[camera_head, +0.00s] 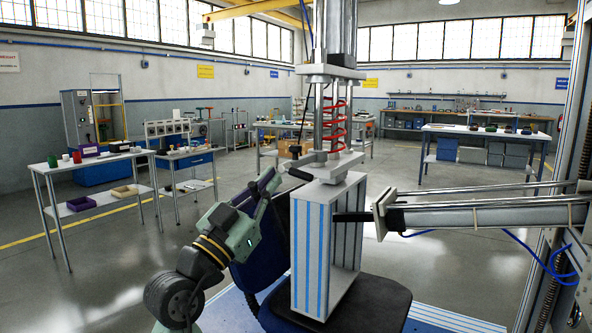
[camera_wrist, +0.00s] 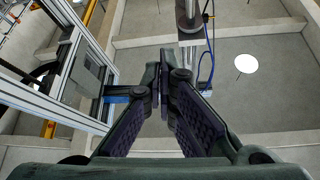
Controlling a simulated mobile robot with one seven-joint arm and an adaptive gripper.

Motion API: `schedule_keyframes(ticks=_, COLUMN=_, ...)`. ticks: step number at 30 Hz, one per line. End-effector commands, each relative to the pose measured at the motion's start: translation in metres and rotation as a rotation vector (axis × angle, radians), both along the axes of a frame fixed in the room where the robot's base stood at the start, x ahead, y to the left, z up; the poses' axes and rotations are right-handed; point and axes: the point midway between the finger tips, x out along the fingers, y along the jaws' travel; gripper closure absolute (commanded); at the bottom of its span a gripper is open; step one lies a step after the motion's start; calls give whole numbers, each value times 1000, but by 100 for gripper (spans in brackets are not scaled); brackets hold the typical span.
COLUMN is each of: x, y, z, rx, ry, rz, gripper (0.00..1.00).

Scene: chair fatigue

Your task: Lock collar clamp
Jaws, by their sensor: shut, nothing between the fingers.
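A vertical test press (camera_head: 333,110) with a red spring coil stands over a chair. At its foot, a black lever (camera_head: 300,174) sticks out to the left above a pale, blue-striped block (camera_head: 328,240). The lever seems to belong to the collar clamp, but the collar itself is too small to make out. My gripper (camera_head: 272,180) points upward just left of the lever, apart from it as far as I can tell. In the wrist view, the fingers (camera_wrist: 165,75) are shut together and empty. A metal rod (camera_wrist: 189,20) shows beyond them.
The black chair seat (camera_head: 385,305) is under the block. A horizontal actuator (camera_head: 480,212) reaches in from the right to the block. An upright frame (camera_head: 562,150) stands at far right. Work tables, one at the left (camera_head: 95,165), stand well back, with open floor between.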

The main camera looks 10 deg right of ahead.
Motion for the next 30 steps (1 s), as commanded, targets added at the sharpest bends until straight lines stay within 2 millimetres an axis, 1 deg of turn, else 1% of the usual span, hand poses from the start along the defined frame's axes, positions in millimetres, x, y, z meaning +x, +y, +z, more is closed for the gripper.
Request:
schedule_keyframes(ticks=5, x=1, y=0, z=1, rx=-1, ry=-1, rz=2, gripper=100)
schedule_keyframes(ticks=10, x=9, y=-10, z=11, rx=-1, ry=1, rz=2, gripper=100)
schedule_keyframes(ticks=14, x=22, y=-27, z=26, rx=-1, ry=-1, rz=0, gripper=100)
schedule_keyframes(ticks=18, x=39, y=-48, z=41, rx=-1, ry=1, rz=0, gripper=100)
schedule_keyframes(ticks=23, x=56, y=-69, z=57, rx=0, ry=0, rz=2, gripper=100)
schedule_keyframes(ticks=24, x=59, y=-67, z=42, rx=-3, ry=6, rz=4, gripper=100)
schedule_keyframes(ticks=25, x=60, y=-66, z=36, rx=-3, ry=6, rz=5, gripper=100)
schedule_keyframes(ticks=30, x=64, y=-67, z=18, rx=-3, ry=3, rz=3, gripper=100)
